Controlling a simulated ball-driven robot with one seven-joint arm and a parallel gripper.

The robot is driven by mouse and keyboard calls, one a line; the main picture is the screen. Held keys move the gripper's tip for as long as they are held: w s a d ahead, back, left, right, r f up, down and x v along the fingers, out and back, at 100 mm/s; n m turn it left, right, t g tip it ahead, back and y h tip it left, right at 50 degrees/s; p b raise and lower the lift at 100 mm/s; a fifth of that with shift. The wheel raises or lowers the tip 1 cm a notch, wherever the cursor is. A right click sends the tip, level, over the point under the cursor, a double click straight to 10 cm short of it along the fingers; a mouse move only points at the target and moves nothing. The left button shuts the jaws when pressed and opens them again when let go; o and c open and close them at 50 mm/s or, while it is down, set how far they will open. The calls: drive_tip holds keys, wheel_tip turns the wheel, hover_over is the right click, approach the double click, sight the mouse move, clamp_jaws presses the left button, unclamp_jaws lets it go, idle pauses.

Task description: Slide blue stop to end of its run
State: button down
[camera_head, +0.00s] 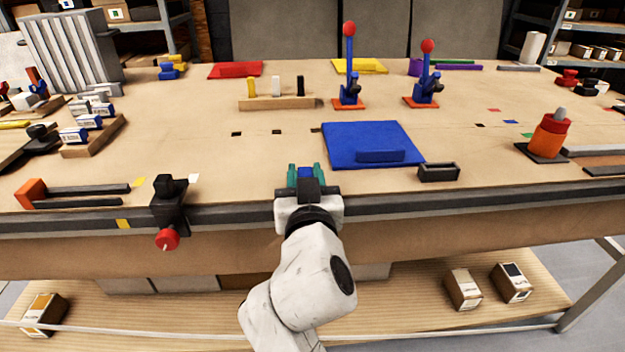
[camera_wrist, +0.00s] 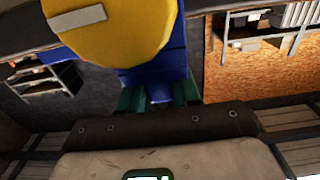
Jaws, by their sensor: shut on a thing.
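My gripper (camera_head: 305,173) is at the table's front edge, its two teal fingertips on either side of a small blue piece, seemingly the blue stop (camera_head: 305,172). In the wrist view the teal fingers of my gripper (camera_wrist: 160,97) close on the lower end of a blue body, the blue stop (camera_wrist: 155,77). A large yellow round part (camera_wrist: 115,30) with a pale bar overlaps it there. A dark rail (camera_head: 420,213) runs along the front edge; my gripper hides the part of it behind. I cannot tell how the stop sits on the rail.
A black clamp with a red knob (camera_head: 167,238) sits on the front edge to the left. A blue mat (camera_head: 350,137) lies just beyond my gripper, with a small black tray (camera_head: 438,173) beside it.

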drive_tip(key=shift+a, duration=0.3)
drive_tip(key=c, duration=0.9)
unclamp_jaws()
drive_tip(key=shift+a, duration=0.1)
drive_tip(key=s, duration=1)
drive_tip(key=shift+s+b, duration=0.3)
drive_tip(key=shift+s, duration=0.1)
